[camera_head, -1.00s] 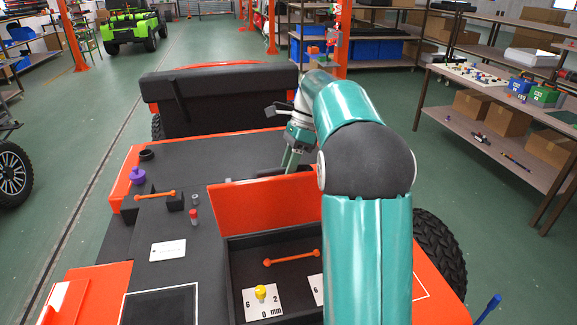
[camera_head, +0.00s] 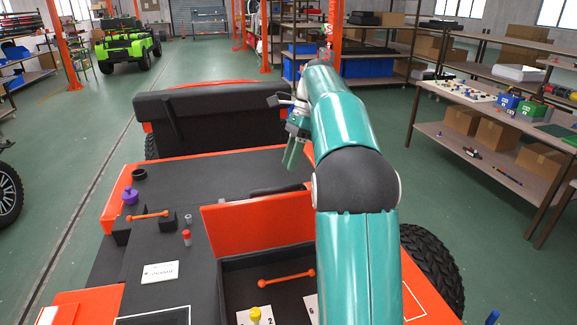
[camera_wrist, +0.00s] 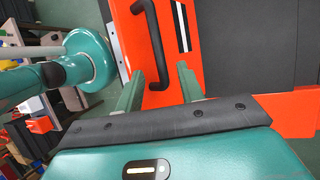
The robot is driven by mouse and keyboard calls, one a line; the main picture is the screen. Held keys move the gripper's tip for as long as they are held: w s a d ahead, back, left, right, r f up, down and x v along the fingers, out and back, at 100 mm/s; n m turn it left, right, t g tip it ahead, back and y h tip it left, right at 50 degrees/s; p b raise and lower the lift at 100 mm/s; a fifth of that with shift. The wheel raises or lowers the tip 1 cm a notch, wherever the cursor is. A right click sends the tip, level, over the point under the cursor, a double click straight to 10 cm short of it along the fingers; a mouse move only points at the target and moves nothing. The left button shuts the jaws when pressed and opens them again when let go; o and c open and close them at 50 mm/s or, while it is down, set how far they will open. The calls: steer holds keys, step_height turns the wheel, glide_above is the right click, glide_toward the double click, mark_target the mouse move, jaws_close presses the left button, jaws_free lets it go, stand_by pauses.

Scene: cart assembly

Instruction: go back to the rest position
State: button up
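My gripper (camera_head: 290,164) hangs above the orange cart, behind the raised orange panel (camera_head: 255,222). In the wrist view its two fingers (camera_wrist: 160,74) stand apart with nothing held between them. Beyond them in that view are an orange surface (camera_wrist: 157,98) and a black bar handle (camera_wrist: 146,35), which looks clear of the fingers. My teal arm covers the right part of the cart in the head view.
On the cart's dark deck are a purple knob (camera_head: 130,196), an orange rod (camera_head: 149,215), a red-topped peg (camera_head: 186,238) and a white card (camera_head: 160,272). An open compartment holds another orange rod (camera_head: 287,278) and a yellow knob (camera_head: 255,314).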

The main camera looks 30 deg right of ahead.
steer(key=shift+a, duration=0.1)
stand_by(0.4)
steer(key=s+a+r+n+t+h, duration=0.2)
steer(key=s+a+n+h, duration=0.1)
steer(key=s+a+n, duration=0.85)
steer(key=s+a+f+n+t+h, duration=0.1)
steer(key=s+a+f+n+t, duration=0.1)
steer(key=s+a+f+n, duration=0.3)
steer(key=s+a+f+n+t+h, duration=0.1)
steer(key=s+a+f+n+t, duration=0.1)
steer(key=s+a+f+n, duration=0.3)
steer(key=s, duration=0.3)
steer(key=shift+s+t, duration=0.3)
steer(key=shift+t, duration=0.1)
steer(key=shift+s+f, duration=0.1)
